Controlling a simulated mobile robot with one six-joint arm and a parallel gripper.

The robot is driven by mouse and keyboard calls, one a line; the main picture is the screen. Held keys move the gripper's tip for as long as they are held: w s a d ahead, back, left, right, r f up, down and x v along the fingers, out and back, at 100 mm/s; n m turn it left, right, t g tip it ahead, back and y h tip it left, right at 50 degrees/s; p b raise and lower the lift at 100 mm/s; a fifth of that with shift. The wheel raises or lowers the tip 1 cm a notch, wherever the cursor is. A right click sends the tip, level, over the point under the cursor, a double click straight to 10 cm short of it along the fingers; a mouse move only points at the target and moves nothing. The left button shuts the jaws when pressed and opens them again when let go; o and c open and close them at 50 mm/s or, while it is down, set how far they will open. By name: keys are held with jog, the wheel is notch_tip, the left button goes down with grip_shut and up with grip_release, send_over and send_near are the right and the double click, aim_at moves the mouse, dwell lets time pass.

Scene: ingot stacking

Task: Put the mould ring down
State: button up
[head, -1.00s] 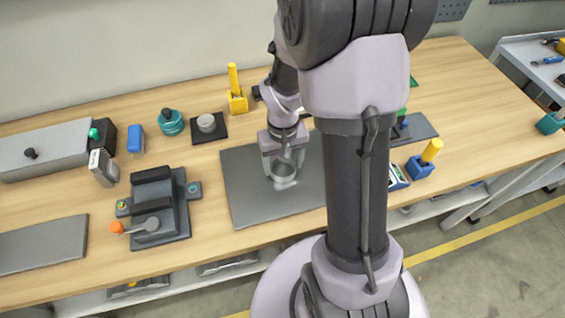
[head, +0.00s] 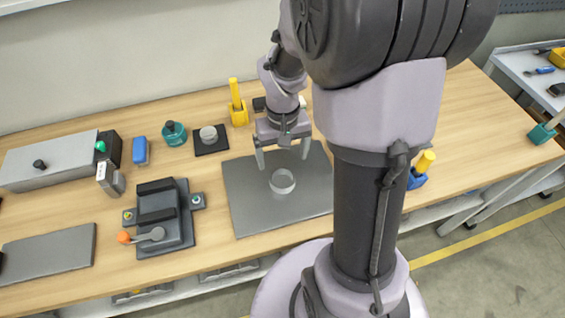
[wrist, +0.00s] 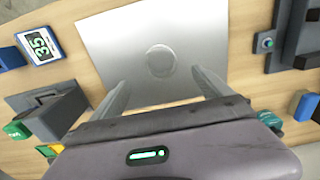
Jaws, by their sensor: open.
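The mould ring (head: 282,181) is a light grey open ring standing on the grey mat (head: 250,212) near its middle. It also shows in the wrist view (wrist: 161,61), where its pale rim blends with the mat (wrist: 110,40). My gripper (head: 283,160) is open and empty. In the head view its two fingers are spread just behind and above the ring, clear of it. In the wrist view the fingertips (wrist: 160,78) point toward the ring with a gap between them and it. My arm hides the mat's right part in the head view.
A dark press-like fixture with an orange-knobbed lever (head: 155,220) stands left of the mat. Behind are a small black pad with a round grey piece (head: 209,135), a teal pot (head: 173,134) and a yellow holder (head: 238,112). A digital display (wrist: 40,45) shows in the wrist view.

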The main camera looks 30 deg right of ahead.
jog(key=s+a+r+t, duration=0.3)
jog(key=a+r, duration=0.4)
jog(key=r, duration=0.6)
jog(key=s+a+r+m+t+y+b, duration=0.1)
jog(key=s+a+t+y+b, duration=0.1)
jog(key=s+a, duration=0.5)
jog(key=shift+s+a+r+t+b, duration=0.25)
jog(key=shift+s+t+b, duration=0.15)
jog(key=shift+s+b, duration=0.25)
